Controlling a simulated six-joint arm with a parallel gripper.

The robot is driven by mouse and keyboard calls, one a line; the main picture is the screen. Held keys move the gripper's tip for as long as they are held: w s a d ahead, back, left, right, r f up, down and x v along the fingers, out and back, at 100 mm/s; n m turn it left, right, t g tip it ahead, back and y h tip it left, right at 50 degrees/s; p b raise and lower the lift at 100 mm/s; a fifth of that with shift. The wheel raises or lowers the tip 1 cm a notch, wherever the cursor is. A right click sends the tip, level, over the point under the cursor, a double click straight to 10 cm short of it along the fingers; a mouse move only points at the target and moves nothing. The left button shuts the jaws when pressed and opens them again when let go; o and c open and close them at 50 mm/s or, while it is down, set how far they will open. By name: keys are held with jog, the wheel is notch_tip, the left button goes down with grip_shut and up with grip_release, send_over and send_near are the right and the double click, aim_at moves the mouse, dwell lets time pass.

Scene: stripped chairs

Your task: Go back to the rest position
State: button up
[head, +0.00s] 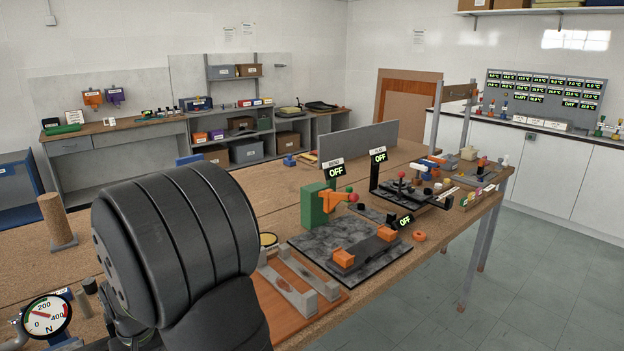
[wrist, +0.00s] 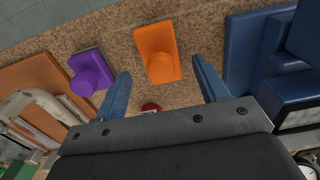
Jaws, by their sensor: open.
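My gripper (wrist: 161,68) shows in the wrist view as two blue fingers spread wide apart on a dark grey mount. It is open, and nothing is held between the fingers. An orange block with a rounded knob (wrist: 158,52) lies on the brown bench top beyond the gap between the fingertips. A purple piece of similar shape (wrist: 88,72) lies to the left of the left finger. In the head view a large black part of my arm fills the lower left, and my gripper does not show there.
In the wrist view, blue blocky parts (wrist: 262,55) stand close to the right finger, and a small red object (wrist: 151,107) lies near the mount. In the head view, a green fixture (head: 315,204), a dark plate (head: 313,243) and a wooden tray (head: 280,303) are right of my arm.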

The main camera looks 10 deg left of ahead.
notch_tip(320, 180, down, 4)
jog(key=shift+r, duration=0.15)
jog(key=shift+a+r, duration=0.1)
jog(key=shift+r, duration=1.8)
